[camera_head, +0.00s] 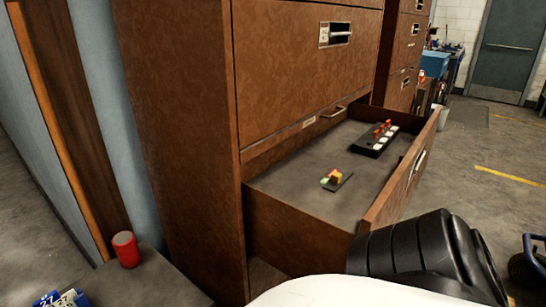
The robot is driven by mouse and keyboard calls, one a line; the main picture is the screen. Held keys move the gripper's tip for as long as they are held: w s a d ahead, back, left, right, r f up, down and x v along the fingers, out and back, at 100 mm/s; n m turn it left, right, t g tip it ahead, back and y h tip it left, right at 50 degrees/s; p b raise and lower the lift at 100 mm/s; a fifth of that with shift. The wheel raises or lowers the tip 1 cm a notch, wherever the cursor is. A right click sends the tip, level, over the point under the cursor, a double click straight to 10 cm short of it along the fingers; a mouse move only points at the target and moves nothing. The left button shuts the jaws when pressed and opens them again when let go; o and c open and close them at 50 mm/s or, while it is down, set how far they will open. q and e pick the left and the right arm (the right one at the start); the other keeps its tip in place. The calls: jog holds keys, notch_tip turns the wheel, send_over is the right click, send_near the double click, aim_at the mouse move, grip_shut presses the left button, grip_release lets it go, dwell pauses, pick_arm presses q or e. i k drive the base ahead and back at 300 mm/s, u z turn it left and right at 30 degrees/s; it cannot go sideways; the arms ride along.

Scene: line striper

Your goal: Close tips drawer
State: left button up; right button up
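A brown wood-look cabinet (300,75) stands in the middle of the view. Its lowest visible drawer (298,222) is pulled well out toward the right, and its front panel (405,170) with a light handle (420,160) stands clear of the cabinet. Inside lie a black holder (372,146) with red and white pieces and a small dark plate with yellow-orange and green parts (335,180). A black link of mine is close to the near end of the front panel; I cannot tell whether they touch. Neither gripper shows.
A red can-like object (126,249) stands on a grey surface at the lower left, with blue numbered items (62,299) nearby. The closed drawer above has a handle (340,34). Open grey floor with yellow lines (510,176) lies to the right. A dark wheel (530,268) shows at the right edge.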

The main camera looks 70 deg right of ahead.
aim_at(302, 224)
jog(key=z, duration=2.55)
jog(key=k, duration=1.25)
jog(key=z, duration=0.45)
jog(key=i, duration=1.7)
jog(key=u, duration=0.6)
